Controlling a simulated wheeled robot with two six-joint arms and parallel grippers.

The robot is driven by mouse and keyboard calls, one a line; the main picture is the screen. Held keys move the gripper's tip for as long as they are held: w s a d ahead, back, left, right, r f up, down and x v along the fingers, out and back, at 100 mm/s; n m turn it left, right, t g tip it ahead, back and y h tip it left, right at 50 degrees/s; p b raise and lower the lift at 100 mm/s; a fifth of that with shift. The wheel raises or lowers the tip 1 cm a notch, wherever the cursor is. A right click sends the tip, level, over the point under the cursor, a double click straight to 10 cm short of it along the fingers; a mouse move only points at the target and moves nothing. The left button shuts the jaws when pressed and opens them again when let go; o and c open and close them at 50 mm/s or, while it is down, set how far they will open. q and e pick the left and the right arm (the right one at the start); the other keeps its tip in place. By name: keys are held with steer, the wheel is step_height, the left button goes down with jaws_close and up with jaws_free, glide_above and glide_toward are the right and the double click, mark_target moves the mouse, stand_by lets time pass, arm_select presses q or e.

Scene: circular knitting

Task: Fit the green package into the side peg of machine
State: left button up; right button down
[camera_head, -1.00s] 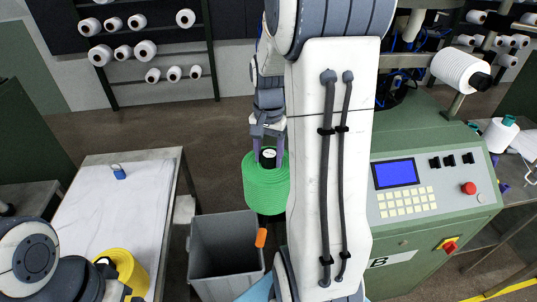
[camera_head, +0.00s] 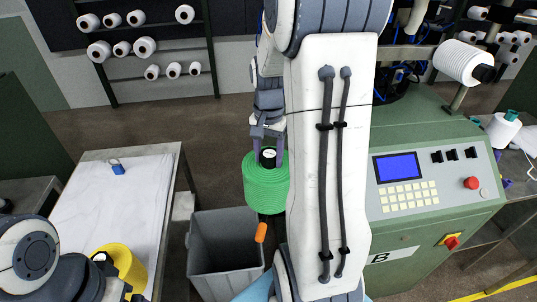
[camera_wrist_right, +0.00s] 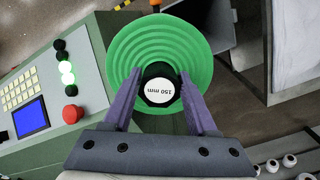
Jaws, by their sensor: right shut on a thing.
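The green package (camera_head: 266,188) is a ribbed yarn cone hanging upright in my right gripper (camera_head: 269,150), in the air between the grey bin and the machine. In the right wrist view the purple fingers (camera_wrist_right: 161,100) are shut on the black core at the package's top, marked "150 mm"; the green body (camera_wrist_right: 195,40) spreads around it. The green machine (camera_head: 425,215) with blue screen stands to the right. A white cone (camera_head: 460,62) sits on a peg at its upper right side. My right arm hides part of the machine.
A grey bin (camera_head: 225,262) stands below the package. A table (camera_head: 112,205) at left carries a white sheet, a blue padlock (camera_head: 117,168) and a yellow roll (camera_head: 122,265). A rack of white cones (camera_head: 144,47) stands at the back.

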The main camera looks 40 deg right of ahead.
steer(key=shift+f+b, duration=0.35)
steer(key=shift+f, duration=0.2)
steer(key=shift+c, duration=0.6)
jaws_free()
step_height(320, 180, up, 11)
steer(key=shift+f+b, duration=0.2)
steer(key=shift+b, duration=0.45)
